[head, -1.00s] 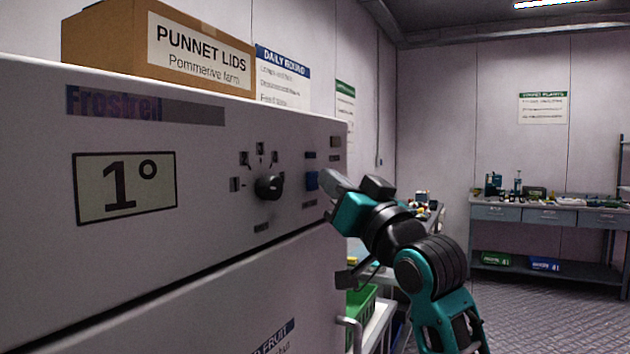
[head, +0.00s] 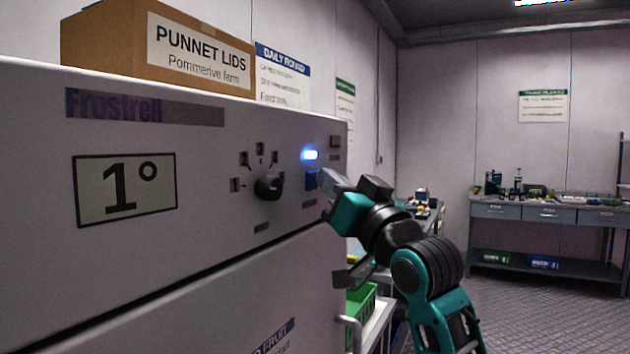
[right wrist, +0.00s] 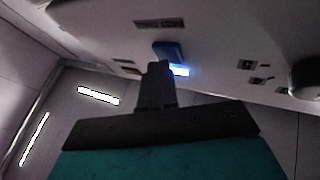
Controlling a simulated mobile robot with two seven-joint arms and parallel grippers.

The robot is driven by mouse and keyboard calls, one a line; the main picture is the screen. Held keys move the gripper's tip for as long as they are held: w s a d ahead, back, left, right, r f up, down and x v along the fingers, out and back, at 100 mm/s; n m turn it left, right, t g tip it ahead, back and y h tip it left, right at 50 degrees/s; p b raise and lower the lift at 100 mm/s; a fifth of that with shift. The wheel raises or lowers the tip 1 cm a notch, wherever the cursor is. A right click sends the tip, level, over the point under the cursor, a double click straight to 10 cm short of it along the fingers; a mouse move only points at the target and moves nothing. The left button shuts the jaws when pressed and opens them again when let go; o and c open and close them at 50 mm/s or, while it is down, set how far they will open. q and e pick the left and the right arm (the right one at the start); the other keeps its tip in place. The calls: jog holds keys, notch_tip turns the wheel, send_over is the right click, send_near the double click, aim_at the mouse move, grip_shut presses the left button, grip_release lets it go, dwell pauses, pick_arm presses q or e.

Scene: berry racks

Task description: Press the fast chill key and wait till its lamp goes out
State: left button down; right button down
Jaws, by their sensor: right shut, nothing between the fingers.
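My left gripper is not in view.
A black dial (head: 269,187) sits left of the key, and a display (head: 125,187) reads 1°. A cardboard box (head: 160,45) stands on top of the fridge. A green crate (head: 361,303) and a workbench (head: 550,215) are to the right.

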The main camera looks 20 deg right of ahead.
jog(key=shift+s+d, duration=0.45)
jog(key=shift+s, duration=0.05)
jog(key=s+d, duration=0.3)
jog(key=shift+s+d, duration=0.15)
jog(key=shift+s, duration=0.25)
dwell(0.7)
notch_tip(320, 180, down, 32)
jog(key=w+a+g+h, duration=0.1)
jog(key=a+g+h, duration=0.15)
jog(key=g, duration=0.35)
jog(key=s+a+f+n+g, duration=0.1)
jog(key=s+a+f+g, duration=0.1)
jog(key=s+f, duration=0.8)
jog(key=s+a+f+n+g, duration=0.1)
jog(key=s+a+f+g, duration=0.2)
jog(key=s+f, duration=0.6)
notch_tip(320, 180, down, 7)
jog(key=shift+s+a+r+n, duration=0.2)
jog(key=shift+s+a+n, duration=0.15)
jog(key=shift+a, duration=0.2)
